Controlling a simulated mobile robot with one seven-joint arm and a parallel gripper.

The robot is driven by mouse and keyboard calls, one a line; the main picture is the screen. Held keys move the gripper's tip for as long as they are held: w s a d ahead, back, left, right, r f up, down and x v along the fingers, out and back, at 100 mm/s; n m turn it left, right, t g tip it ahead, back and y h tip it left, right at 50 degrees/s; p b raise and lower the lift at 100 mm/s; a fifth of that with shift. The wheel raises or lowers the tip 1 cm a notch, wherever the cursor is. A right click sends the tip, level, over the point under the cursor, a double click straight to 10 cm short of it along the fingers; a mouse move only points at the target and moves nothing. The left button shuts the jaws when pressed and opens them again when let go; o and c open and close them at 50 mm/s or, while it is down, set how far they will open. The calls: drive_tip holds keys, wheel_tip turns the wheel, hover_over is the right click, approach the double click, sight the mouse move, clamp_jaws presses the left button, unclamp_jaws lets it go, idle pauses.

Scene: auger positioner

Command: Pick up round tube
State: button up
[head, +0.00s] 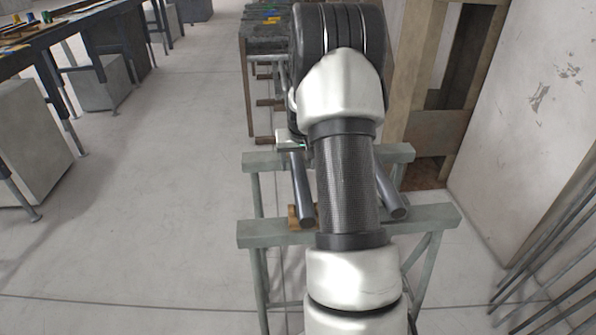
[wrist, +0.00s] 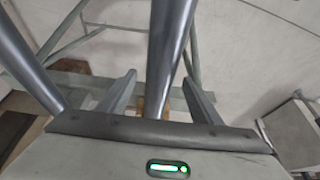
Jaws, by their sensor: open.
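Two grey round tubes lie side by side across a pair of grey-green trestle beams (head: 350,232). In the head view one tube (head: 302,190) shows left of my arm and the other (head: 390,188) right of it, both partly hidden. In the wrist view my gripper (wrist: 160,82) is open and empty. One round tube (wrist: 170,45) runs between its two fingers as seen from the wrist, with space on both sides; I cannot tell how far below the fingertips it lies. The other tube (wrist: 28,65) is outside the fingers on the left. My arm hides the fingers in the head view.
A wooden block (head: 293,215) shows by the front beam. A dark bench (head: 262,35) stands behind the trestles. A wooden frame (head: 440,120) and wall are close on the right, with a rack of thin bars (head: 560,255). The floor (head: 150,190) on the left is clear.

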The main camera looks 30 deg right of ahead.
drive_tip(key=shift+x, duration=1.05)
clamp_jaws()
drive_tip(key=shift+r, duration=0.2)
